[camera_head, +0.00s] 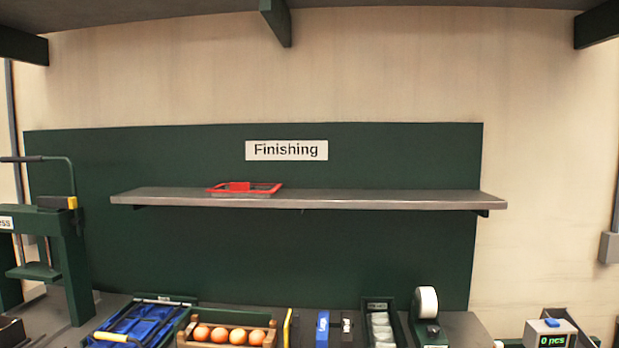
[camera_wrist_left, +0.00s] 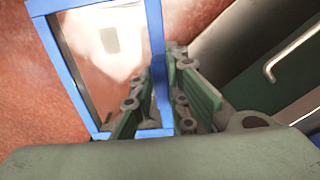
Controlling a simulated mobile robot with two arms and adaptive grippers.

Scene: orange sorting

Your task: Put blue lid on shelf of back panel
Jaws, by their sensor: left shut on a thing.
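The blue lid (camera_wrist_left: 157,40) is a flat blue rectangular frame around a clear, reflective pane. It shows large in the left wrist view, tilted. My left gripper (camera_wrist_left: 163,105) is shut on one corner area of its frame, with a green-padded finger on each side. The lid and my left gripper do not show in the head view. The shelf (camera_head: 360,200) is a long grey board on the dark green back panel (camera_head: 400,155), below the "Finishing" sign (camera_head: 287,150). My right gripper is in neither view.
A red lid (camera_head: 245,188) lies on the shelf's left half; the shelf's right half is bare. Below stand a crate of oranges (camera_head: 225,345), a blue-lined container (camera_head: 140,322) and a tape roll (camera_head: 427,302). A green press (camera_head: 70,260) stands at left.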

